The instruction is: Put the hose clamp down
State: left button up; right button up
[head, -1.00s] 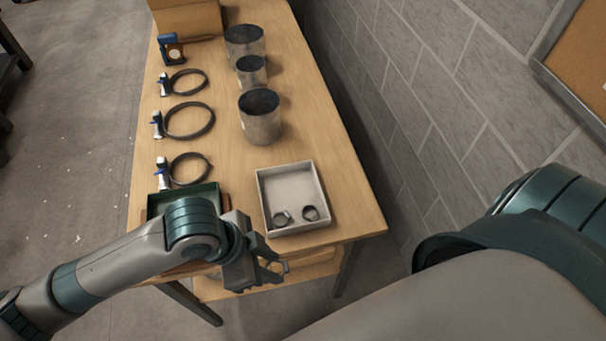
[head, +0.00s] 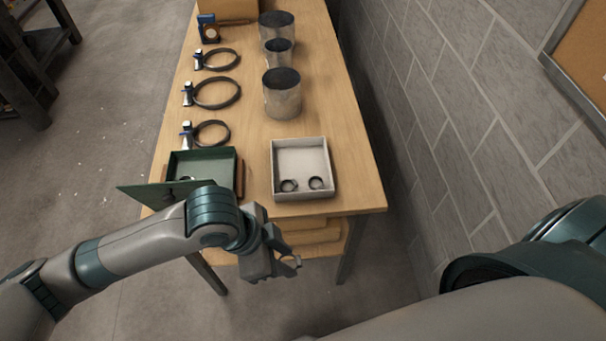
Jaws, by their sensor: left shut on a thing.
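My left gripper (head: 284,262) is shut on a small hose clamp (head: 293,263), a thin ring that shows only in part between the fingers. It is held in the air off the table's front edge, below the white tray (head: 333,184) in the picture. A green box (head: 236,168) with an open lid (head: 148,194) stands left of the tray, partly behind my left arm. My right gripper is out of view.
Metal duct pieces stand to the right, the nearest a cylinder (head: 283,101). The wooden table (head: 250,128) is bare between them. A block wall (head: 440,120) runs along the right.

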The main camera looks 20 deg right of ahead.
pick_arm(q)
jog(key=w+a+f+n+t+y+b, duration=0.1)
jog(key=w+a+f+n+t+b, duration=0.4)
jog(key=w+a+n, duration=0.6)
jog(key=w+a+f+n+y+b, duration=0.1)
jog(key=w+a+n, duration=0.3)
jog(key=a, duration=0.5)
jog(key=w+a+f+n+y+b, duration=0.2)
jog(key=w+a+f+n+b, duration=0.1)
jog(key=a, duration=0.5)
jog(key=shift+w+a+n+t+b, duration=0.35)
jog(key=shift+n+b, duration=0.45)
jog(key=shift+n, duration=0.4)
